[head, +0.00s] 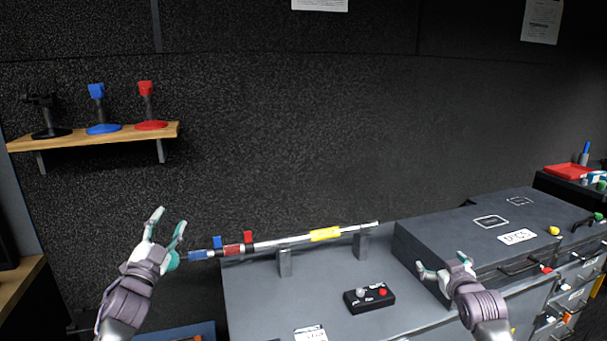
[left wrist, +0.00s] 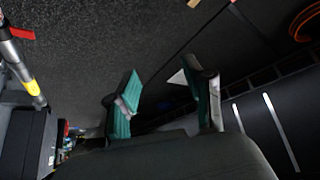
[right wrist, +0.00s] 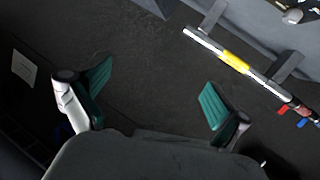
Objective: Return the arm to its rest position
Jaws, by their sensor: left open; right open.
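My left gripper (head: 166,236) is open and empty in the head view, fingers pointing up, beside the blue end of a metal pole. Its two green-padded fingers also show apart in the left wrist view (left wrist: 165,100). My right gripper (head: 442,266) is open and empty, in front of the dark case on the right of the desk. Its spread fingers show in the right wrist view (right wrist: 155,100) with nothing between them.
The pole (head: 290,240) with a yellow band rests on two brackets above the grey desk (head: 260,300). A black control box (head: 369,297) sits on the desk. A dark case (head: 450,235) stands right. A wooden shelf (head: 95,137) holds three stands.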

